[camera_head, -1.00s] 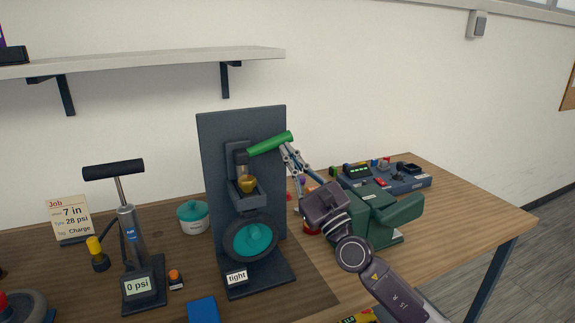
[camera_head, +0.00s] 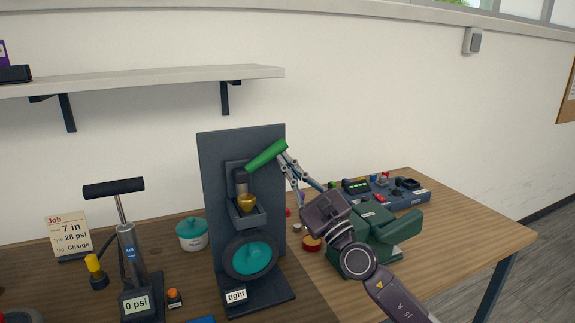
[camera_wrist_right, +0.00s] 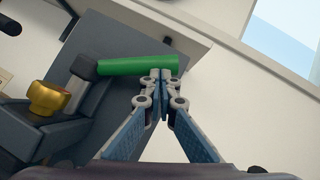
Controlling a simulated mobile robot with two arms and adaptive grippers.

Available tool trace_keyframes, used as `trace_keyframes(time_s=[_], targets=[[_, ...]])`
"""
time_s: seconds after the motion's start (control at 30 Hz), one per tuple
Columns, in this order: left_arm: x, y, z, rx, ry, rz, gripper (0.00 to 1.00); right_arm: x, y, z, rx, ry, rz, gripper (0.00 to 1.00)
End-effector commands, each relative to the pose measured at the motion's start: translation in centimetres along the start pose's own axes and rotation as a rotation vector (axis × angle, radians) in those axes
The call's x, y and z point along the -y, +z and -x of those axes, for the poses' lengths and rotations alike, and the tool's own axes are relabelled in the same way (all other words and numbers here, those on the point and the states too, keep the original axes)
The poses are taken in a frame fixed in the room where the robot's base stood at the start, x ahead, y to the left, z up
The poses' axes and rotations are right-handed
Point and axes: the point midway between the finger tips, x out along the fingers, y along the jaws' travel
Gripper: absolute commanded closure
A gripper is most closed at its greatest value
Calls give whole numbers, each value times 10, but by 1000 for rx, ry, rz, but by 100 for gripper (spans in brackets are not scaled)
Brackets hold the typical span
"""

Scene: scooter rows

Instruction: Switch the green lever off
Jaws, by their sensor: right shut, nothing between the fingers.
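The green lever (camera_head: 266,156) is a handle on the upper part of a dark upright stand (camera_head: 212,165). In the head view it slants up to the right. In the right wrist view the green lever (camera_wrist_right: 135,65) lies across the upper middle, with a brass knob (camera_wrist_right: 48,98) to its left. My right gripper (camera_head: 284,153) is shut and empty, its fingertips at the lever's free right end. In the right wrist view the right gripper's tips (camera_wrist_right: 160,76) overlap that end; I cannot tell whether they touch it. My left gripper is out of view.
A teal-hubbed wheel (camera_head: 250,258) sits low on the stand above a "tight" label (camera_head: 236,296). A pump (camera_head: 130,245) and teal jar (camera_head: 193,234) stand left. A green vise-like block (camera_head: 385,235) and a device panel (camera_head: 400,194) lie right. A shelf (camera_head: 150,80) hangs above.

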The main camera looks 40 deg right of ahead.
Motion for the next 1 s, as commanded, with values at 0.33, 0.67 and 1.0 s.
trace_keyframes(time_s=[0.33,0.67,1.0], targets=[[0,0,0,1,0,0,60,0,-2,20,-7,2,6,100],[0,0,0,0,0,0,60,-1,-1,62,-3,4,2,100],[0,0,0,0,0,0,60,-1,-2,103,-4,1,0,100]])
